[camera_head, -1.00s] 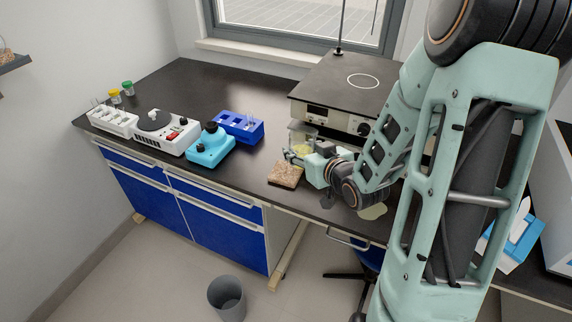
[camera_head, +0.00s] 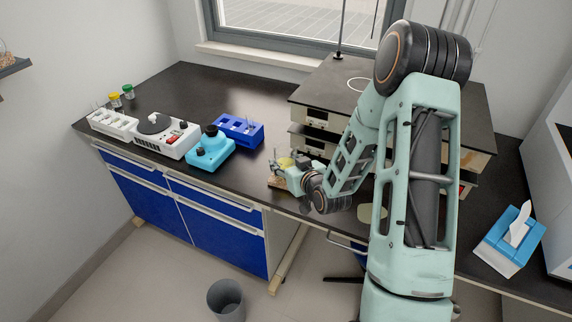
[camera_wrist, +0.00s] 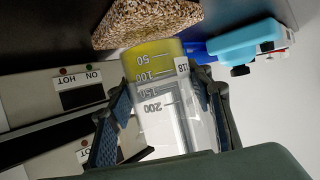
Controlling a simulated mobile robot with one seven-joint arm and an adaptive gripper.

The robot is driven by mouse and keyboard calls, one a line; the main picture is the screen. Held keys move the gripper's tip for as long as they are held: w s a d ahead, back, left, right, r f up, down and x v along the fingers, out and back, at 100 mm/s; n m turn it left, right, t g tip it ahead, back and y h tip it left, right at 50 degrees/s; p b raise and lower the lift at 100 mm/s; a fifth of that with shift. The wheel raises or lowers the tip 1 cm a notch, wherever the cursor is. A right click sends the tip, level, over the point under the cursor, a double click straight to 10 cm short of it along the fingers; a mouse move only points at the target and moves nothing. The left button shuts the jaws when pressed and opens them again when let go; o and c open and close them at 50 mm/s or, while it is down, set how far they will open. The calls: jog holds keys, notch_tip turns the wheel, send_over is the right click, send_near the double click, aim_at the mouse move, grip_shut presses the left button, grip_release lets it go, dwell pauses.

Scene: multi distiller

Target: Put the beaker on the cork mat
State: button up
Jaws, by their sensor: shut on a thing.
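The beaker (camera_wrist: 165,100) is clear glass with grey volume marks and yellow liquid at its base. My gripper (camera_wrist: 165,112) is shut around its sides in the wrist view, one blue-padded finger on each side. In the head view, the beaker (camera_head: 285,163) is small and partly hidden by my gripper (camera_head: 284,172). The speckled brown cork mat (camera_wrist: 150,18) lies just beyond the beaker's base in the wrist view. In the head view, the mat (camera_head: 276,184) shows partly under my gripper. I cannot tell whether the beaker touches it.
A blue rack (camera_head: 240,130), a cyan device (camera_head: 208,150) and a white device (camera_head: 165,135) stand left of my gripper. Hotplate units (camera_head: 318,120) stand behind and right. A tissue box (camera_head: 510,240) is far right. The bench between the cyan device and mat is clear.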

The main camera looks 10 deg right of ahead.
jog(key=shift+f, duration=0.5)
jog(key=shift+f, duration=0.1)
jog(key=o, duration=1.3)
jog(key=p+v, duration=0.2)
jog(key=v, duration=1)
